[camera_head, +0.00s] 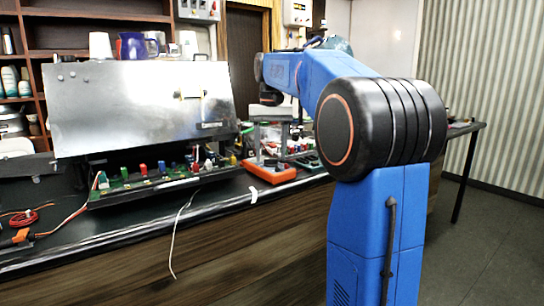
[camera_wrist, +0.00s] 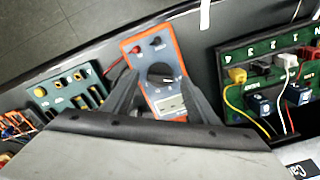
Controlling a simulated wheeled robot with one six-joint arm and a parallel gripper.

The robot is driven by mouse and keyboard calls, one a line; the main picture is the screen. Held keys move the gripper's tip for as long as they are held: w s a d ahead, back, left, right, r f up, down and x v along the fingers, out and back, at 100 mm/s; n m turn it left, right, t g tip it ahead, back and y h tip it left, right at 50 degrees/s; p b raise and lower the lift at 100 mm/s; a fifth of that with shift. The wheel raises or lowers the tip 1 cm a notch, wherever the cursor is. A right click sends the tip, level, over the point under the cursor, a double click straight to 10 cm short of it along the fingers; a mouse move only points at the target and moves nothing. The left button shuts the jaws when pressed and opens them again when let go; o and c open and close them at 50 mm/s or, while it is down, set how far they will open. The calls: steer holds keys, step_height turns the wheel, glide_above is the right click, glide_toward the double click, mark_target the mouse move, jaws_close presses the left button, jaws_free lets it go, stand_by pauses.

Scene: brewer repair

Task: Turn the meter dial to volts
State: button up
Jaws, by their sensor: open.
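The orange meter (camera_wrist: 157,50) lies on the dark bench in the middle of the wrist view, with a grey face. Its round black dial (camera_wrist: 160,75) sits mid-face beside a small display (camera_wrist: 170,104). The pointer's setting is too small to read. My gripper (camera_wrist: 158,80) is open, its two dark fingers on either side of the meter's dial area. I cannot tell how high the fingertips are above the face.
A green terminal board (camera_wrist: 268,75) with coloured plugs and wires lies right of the meter in the wrist view. Another green board (camera_wrist: 70,90) lies to its left. A large metal panel (camera_head: 135,105) stands behind components in the head view. A white cable (camera_head: 177,235) hangs over the bench edge.

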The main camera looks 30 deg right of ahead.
steer(key=shift+f, duration=0.4)
steer(key=shift+c, duration=0.3)
steer(key=c, duration=1)
steer(key=m, duration=0.8)
steer(key=shift+m, duration=0.3)
